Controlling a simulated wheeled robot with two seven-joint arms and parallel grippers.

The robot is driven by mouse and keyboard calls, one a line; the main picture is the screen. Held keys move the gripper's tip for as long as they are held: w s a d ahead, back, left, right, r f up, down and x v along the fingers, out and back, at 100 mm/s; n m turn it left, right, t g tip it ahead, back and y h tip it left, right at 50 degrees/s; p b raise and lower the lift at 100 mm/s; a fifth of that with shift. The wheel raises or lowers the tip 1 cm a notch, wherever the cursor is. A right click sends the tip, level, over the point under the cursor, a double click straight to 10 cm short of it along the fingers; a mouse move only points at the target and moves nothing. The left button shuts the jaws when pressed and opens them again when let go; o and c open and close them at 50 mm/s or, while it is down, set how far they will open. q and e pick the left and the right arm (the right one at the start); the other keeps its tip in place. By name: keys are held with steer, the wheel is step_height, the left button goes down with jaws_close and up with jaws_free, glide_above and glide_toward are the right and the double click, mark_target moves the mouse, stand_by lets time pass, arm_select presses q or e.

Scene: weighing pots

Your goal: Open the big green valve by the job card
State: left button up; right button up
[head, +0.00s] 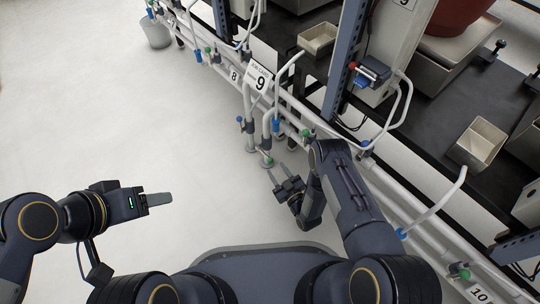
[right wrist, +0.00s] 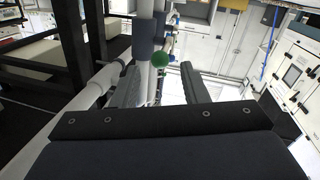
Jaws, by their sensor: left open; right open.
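The job card (head: 259,79), a white sign with a 9, hangs on the pipe rack in the head view. Below it stand white pipes with small coloured knobs. A green valve knob (head: 267,161) sits low on these pipes. Another green knob (head: 305,133) is on the rail to the right. My right gripper (head: 277,173) is open and empty, just short of the low green knob. In the right wrist view a green ball knob (right wrist: 159,60) shows beyond and between the open fingers. My left gripper (head: 160,199) is open and empty over bare floor.
Blue handles (head: 276,125) sit on the pipes close to the green knobs. The rack with white rails (head: 400,207) runs diagonally beside my right arm. A table with trays (head: 478,144) stands behind it. The floor (head: 90,120) on the left is clear.

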mark_target(271, 161)
steer(key=b+x, duration=0.1)
steer(key=x, duration=0.4)
steer(key=shift+w+f+b, duration=0.1)
steer(key=shift+w+b, duration=0.05)
steer(key=shift+b, duration=0.25)
steer(key=shift+w+a, duration=0.2)
steer(key=shift+w, duration=0.15)
jaws_close()
